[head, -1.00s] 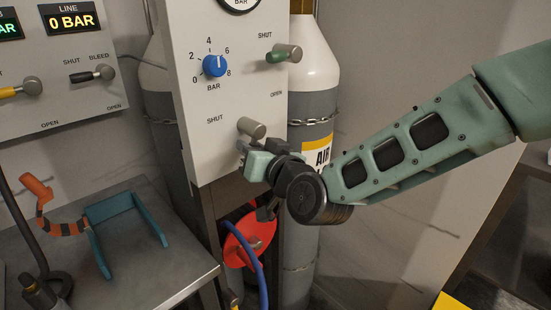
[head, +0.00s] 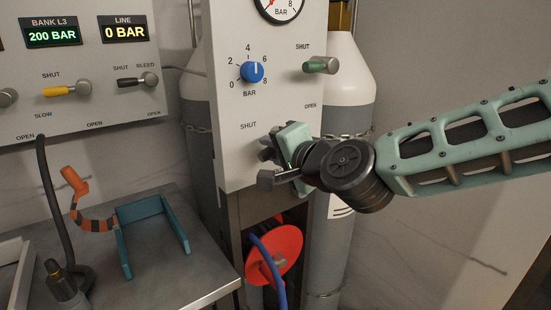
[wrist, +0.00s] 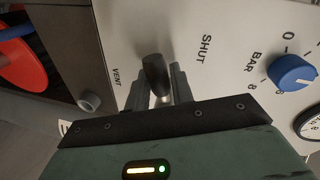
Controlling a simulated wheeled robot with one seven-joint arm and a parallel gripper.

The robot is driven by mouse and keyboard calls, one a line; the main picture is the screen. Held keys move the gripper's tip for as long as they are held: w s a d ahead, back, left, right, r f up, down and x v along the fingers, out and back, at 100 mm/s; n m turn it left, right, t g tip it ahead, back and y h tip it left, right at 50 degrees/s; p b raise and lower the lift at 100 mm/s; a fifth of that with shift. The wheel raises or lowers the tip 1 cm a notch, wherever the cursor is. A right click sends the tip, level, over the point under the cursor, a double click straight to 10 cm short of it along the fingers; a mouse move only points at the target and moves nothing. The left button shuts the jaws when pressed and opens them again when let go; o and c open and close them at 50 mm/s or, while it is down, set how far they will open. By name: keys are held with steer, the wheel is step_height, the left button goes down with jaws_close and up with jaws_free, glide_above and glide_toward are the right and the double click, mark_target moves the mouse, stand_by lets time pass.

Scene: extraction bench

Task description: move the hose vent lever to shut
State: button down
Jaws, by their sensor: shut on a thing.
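The hose vent lever (wrist: 155,74) is a dark, rounded handle on the pale panel, seen in the wrist view near the VENT and SHUT labels. My gripper (wrist: 158,92) has one finger on each side of it and is shut on it. In the head view my gripper (head: 272,150) is at the lower part of the panel, below the left SHUT label, and hides most of the lever. I cannot tell the lever's exact angle.
A blue BAR knob (head: 252,72) and a green-handled lever (head: 320,65) are above on the same panel. A red disc (head: 274,255) with a blue hose (head: 268,272) is below. A bench (head: 190,263) with a blue bracket (head: 152,236) stands left; gas cylinders are behind.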

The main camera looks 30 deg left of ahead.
steer(key=shift+r+m+g+b, duration=0.2)
steer(key=shift+r+m+b, duration=0.1)
steer(key=shift+m, duration=0.45)
steer(key=shift+r+m+g+b, duration=0.2)
steer(key=shift+r+m+b, duration=0.1)
steer(key=shift+m, duration=0.45)
steer(key=c, duration=1.3)
jaws_free()
steer(key=shift+o, duration=0.2)
steer(key=shift+d, duration=0.1)
steer(key=v, duration=1.7)
steer(key=shift+d+b, duration=0.2)
steer(key=shift+b, duration=0.15)
steer(key=shift+f, duration=0.1)
